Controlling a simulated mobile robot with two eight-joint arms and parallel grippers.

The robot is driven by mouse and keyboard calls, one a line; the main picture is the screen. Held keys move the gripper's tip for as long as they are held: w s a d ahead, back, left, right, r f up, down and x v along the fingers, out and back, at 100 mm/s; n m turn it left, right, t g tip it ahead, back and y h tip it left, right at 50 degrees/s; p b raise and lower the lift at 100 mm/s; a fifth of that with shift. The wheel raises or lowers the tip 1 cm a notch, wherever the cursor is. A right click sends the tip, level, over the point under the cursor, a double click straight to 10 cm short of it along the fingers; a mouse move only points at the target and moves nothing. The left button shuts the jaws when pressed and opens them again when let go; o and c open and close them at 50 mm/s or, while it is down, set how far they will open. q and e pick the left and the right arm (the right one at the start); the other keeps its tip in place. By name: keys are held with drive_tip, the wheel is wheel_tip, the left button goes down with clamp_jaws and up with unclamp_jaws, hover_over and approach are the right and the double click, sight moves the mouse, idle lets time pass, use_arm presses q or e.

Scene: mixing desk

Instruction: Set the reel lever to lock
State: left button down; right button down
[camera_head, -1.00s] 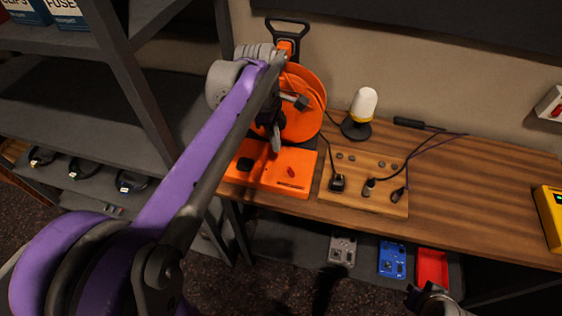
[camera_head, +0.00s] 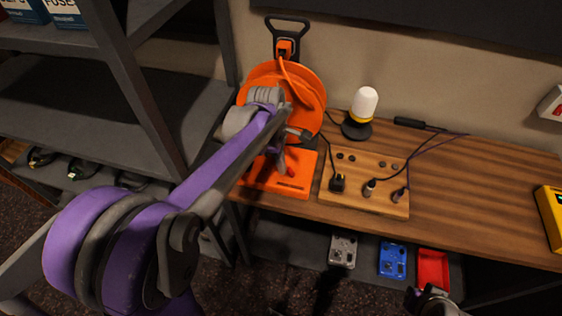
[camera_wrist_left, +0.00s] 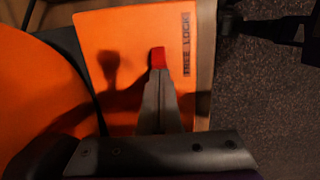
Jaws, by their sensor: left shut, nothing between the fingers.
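The orange cable reel (camera_head: 262,76) stands on an orange base (camera_head: 262,183) at the left end of the desk. The small red reel lever (camera_head: 291,172) is on top of this base. In the wrist view the lever (camera_wrist_left: 158,57) shows just beyond my fingertips, beside a label (camera_wrist_left: 187,45) reading FREE and LOCK. My left gripper (camera_head: 282,164) is shut and empty, with its tips (camera_wrist_left: 157,73) at the lever; whether they touch it I cannot tell. The fingers hide part of the lever. Part of my right gripper (camera_head: 432,300) shows at the bottom edge; its fingers are unclear.
A wooden board (camera_head: 365,200) with plugs and knobs lies right of the reel. A white-topped lamp (camera_head: 363,105) stands behind it. A yellow device (camera_head: 550,215) is at the right edge. Grey shelving (camera_head: 150,100) stands close on the left. The desk's right part is mostly clear.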

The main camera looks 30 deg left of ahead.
sight(288, 168)
use_arm(q)
drive_tip(key=shift+w+d+r+g+y, duration=0.1)
drive_tip(key=shift+d+r+g+y, duration=0.1)
drive_tip(key=shift+y, duration=0.35)
drive_tip(key=shift+d+r+g+y, duration=0.1)
drive_tip(key=shift+d+y, duration=0.1)
drive_tip(key=shift+y, duration=0.35)
drive_tip(key=shift+d, duration=0.1)
drive_tip(key=y, duration=0.1)
drive_tip(key=d+y, duration=0.1)
drive_tip(key=y, duration=0.1)
drive_tip(key=shift+w+d+r+g+b, duration=0.2)
drive_tip(key=shift+d+r+g+b, duration=0.05)
drive_tip(key=shift+d+g+b, duration=0.05)
drive_tip(key=shift+d+r+y, duration=0.1)
drive_tip(key=shift+y, duration=0.2)
drive_tip(key=shift+r, duration=0.1)
drive_tip(key=shift+w+r+p, duration=0.1)
drive_tip(key=shift+r+p, duration=0.4)
drive_tip(key=shift+r, duration=0.25)
